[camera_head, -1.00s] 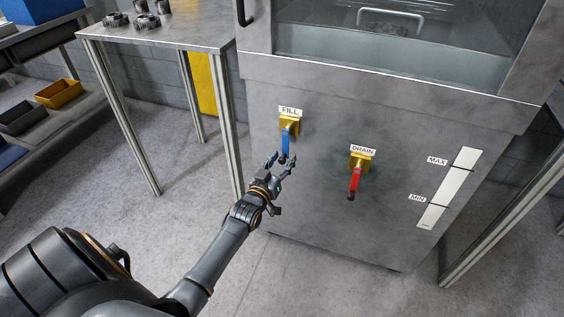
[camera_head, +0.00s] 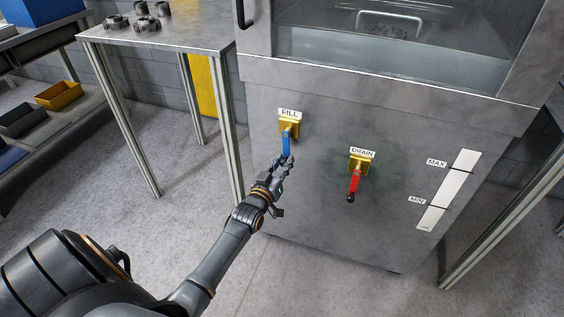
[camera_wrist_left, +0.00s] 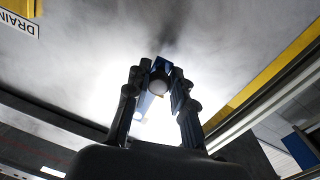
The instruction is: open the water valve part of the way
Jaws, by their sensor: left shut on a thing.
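The blue lever of the FILL valve (camera_head: 286,142) hangs almost straight down from its yellow mount (camera_head: 289,126) on the front of the metal tank, under the FILL label. My left gripper (camera_head: 284,163) is shut on the lower end of this lever. In the left wrist view the fingers (camera_wrist_left: 157,85) stand on both sides of the lever's round dark end (camera_wrist_left: 158,86). The red lever of the DRAIN valve (camera_head: 354,182) also hangs down, to the right and apart from my gripper. My right gripper is not in view.
The tank's front panel (camera_head: 310,210) carries a level gauge (camera_head: 449,190) marked MAX and MIN at the right. A metal table (camera_head: 185,35) with several round parts stands at the left of the tank. A shelf with bins (camera_head: 58,95) is farther left. The floor between is clear.

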